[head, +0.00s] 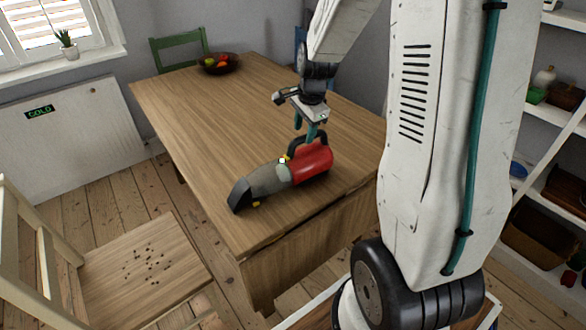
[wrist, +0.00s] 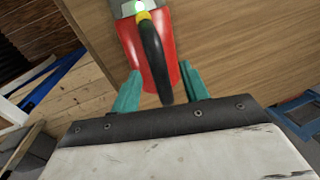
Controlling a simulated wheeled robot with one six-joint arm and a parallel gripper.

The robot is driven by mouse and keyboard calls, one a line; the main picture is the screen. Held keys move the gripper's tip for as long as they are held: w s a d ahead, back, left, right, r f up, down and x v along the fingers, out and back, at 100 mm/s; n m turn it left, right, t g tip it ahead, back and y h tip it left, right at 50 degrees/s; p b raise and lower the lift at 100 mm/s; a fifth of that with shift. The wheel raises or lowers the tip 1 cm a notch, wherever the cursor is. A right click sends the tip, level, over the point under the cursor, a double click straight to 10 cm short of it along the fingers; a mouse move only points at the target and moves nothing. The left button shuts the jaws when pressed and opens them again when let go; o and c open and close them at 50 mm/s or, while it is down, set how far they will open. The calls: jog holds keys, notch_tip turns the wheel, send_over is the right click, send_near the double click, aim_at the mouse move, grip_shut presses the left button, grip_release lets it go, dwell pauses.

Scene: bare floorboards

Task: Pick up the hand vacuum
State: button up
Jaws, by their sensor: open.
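The hand vacuum (head: 268,181) lies on the wooden table near its front edge. It has a red body, a grey middle, a dark nozzle pointing left and a black loop handle on top. In the wrist view the red body (wrist: 131,45) and the black handle show ahead of my gripper. My gripper (head: 310,133) is over the handle end of the vacuum. Its teal fingers (wrist: 159,90) are apart, with the black handle showing between them. I cannot tell whether the fingers touch it.
The table (head: 200,115) is bare around the vacuum, with a fruit bowl (head: 219,63) at its far end. A chair (head: 150,262) with dark crumbs on its seat stands at the front left. A green chair (head: 180,48) is behind the table. Shelves (head: 545,200) stand at the right.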

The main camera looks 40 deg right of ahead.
aim_at(303, 136)
jog(key=f, duration=0.4)
jog(key=shift+w, duration=0.3)
grip_shut()
dwell(1.1)
